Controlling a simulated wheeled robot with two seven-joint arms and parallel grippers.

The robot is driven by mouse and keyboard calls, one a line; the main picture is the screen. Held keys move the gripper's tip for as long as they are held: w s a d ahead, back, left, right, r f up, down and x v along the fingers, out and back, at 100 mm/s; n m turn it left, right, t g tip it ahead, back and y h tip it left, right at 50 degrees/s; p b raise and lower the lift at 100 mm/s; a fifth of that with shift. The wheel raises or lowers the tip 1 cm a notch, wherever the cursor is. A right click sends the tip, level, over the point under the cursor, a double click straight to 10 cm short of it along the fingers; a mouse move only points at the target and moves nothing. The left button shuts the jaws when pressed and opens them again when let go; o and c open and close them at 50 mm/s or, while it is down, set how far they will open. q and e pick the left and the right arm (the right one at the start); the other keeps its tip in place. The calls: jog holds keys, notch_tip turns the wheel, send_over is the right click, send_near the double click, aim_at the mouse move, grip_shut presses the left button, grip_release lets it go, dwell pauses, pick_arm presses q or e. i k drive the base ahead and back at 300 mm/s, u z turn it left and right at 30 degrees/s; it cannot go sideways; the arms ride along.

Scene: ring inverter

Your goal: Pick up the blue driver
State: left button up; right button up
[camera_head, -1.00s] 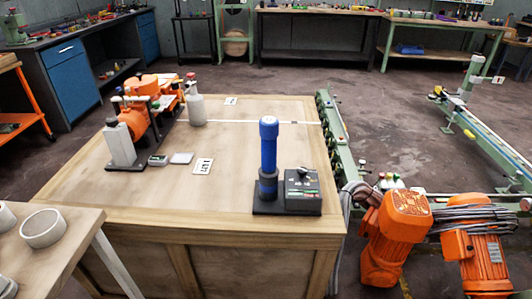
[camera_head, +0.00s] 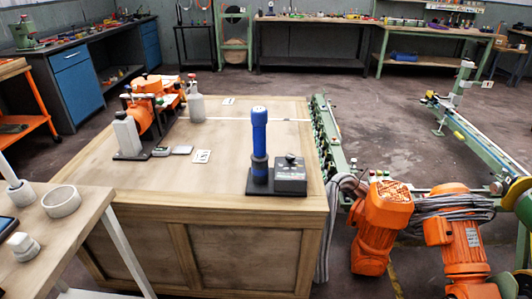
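The blue driver (camera_head: 259,135) stands upright in a dark holder on a black base (camera_head: 262,186), near the front right corner of the wooden crate-like table (camera_head: 215,160). A dark box with a knob (camera_head: 290,176) sits beside it on the right. Nothing touches the driver except its holder. Neither of my grippers shows in the head view.
Orange machines and bottles, one white bottle (camera_head: 196,105), stand on the table's left side. A side table (camera_head: 95,205) with a white ring (camera_head: 61,201) is at front left. Orange motors (camera_head: 378,225) and a green conveyor frame (camera_head: 325,140) lie right of the table.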

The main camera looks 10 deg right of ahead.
aim_at(258, 115)
jog(key=z, duration=0.3)
jog(key=i, duration=0.85)
jog(key=u, duration=0.3)
